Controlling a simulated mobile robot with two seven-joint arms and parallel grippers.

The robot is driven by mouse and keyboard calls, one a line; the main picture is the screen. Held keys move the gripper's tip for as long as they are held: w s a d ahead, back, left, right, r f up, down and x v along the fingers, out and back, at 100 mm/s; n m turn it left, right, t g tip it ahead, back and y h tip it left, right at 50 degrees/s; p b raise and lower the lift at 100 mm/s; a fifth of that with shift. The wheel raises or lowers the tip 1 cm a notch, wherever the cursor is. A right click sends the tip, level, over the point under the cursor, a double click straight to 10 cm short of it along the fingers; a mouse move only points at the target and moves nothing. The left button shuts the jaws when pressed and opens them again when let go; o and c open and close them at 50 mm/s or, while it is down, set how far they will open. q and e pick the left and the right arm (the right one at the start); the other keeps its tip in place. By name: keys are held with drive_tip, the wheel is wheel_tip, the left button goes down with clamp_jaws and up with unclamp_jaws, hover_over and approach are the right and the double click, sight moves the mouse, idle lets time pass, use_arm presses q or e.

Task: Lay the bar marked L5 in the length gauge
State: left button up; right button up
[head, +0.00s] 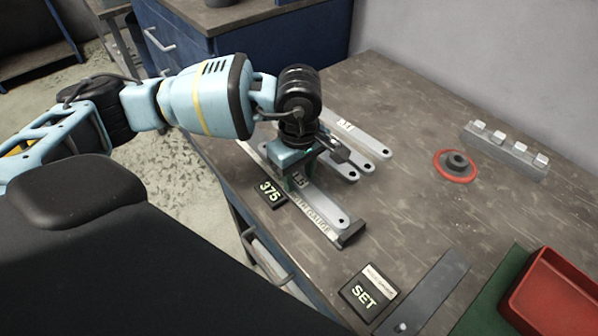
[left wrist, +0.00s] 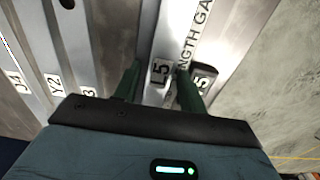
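The bar marked L5 (head: 326,205) is a flat light-grey strip with a hole near its near end. It lies along the length gauge (head: 312,219), whose end block (head: 350,235) is close to that hole. I cannot tell whether the bar touches the gauge bed. My left gripper (head: 297,184) is over the bar's labelled part. In the left wrist view its green fingers (left wrist: 158,84) flank the L5 label (left wrist: 160,72) and appear to close on the bar's edges. The bar's far part is hidden behind the gripper in the head view. My right gripper is not in view.
Other bars (head: 365,142) lie behind the gripper, with tags J4 (left wrist: 17,82) and Y2 (left wrist: 56,87). A 375 plate (head: 270,192) is left of the gauge. A SET block (head: 366,294), grey plate (head: 430,293), red tray (head: 550,300), red ring (head: 440,168) and rack (head: 500,154) stand right.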

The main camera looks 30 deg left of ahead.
use_arm(q)
drive_tip(key=shift+o, duration=1.1)
drive_tip(key=shift+f, duration=0.1)
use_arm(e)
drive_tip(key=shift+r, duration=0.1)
